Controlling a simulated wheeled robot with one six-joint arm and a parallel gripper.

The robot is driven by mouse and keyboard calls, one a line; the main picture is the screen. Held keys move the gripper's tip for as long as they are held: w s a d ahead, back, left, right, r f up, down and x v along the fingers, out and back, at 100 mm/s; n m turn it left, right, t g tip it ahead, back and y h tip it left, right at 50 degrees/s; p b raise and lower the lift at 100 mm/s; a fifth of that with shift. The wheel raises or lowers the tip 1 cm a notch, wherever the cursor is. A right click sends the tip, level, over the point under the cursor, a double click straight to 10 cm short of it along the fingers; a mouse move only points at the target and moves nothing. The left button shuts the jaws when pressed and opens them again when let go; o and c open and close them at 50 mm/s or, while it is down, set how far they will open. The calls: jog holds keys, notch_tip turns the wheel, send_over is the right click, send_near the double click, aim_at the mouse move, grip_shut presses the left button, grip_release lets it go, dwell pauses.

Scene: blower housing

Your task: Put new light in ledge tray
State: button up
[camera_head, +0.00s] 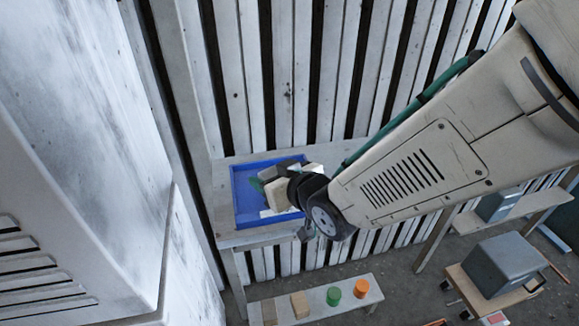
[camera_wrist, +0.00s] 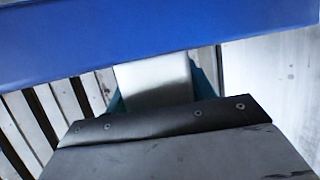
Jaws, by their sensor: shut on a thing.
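The blue ledge tray (camera_head: 247,205) sits on a grey wooden ledge against the slatted wall. Its blue wall (camera_wrist: 150,42) crosses the top of the wrist view. My gripper (camera_head: 266,183) is over the tray, with a teal fingertip showing above its inside. In the wrist view it is shut on a pale, smooth block (camera_wrist: 155,82), which I take for the new light, with teal fingers on both sides. A cream-coloured piece (camera_head: 276,194) shows at the gripper in the head view. My wrist covers the tray's right part, and I cannot tell whether the light touches the tray floor.
Below the ledge, a low bench (camera_head: 325,300) holds a green cylinder (camera_head: 333,296), an orange cylinder (camera_head: 361,288) and small wooden blocks (camera_head: 299,305). A grey box (camera_head: 502,268) stands on a stand at the lower right. A large pale housing (camera_head: 80,150) fills the left.

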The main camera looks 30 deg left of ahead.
jog(key=shift+f, duration=0.75)
jog(key=shift+f, duration=0.1)
jog(key=o, duration=1)
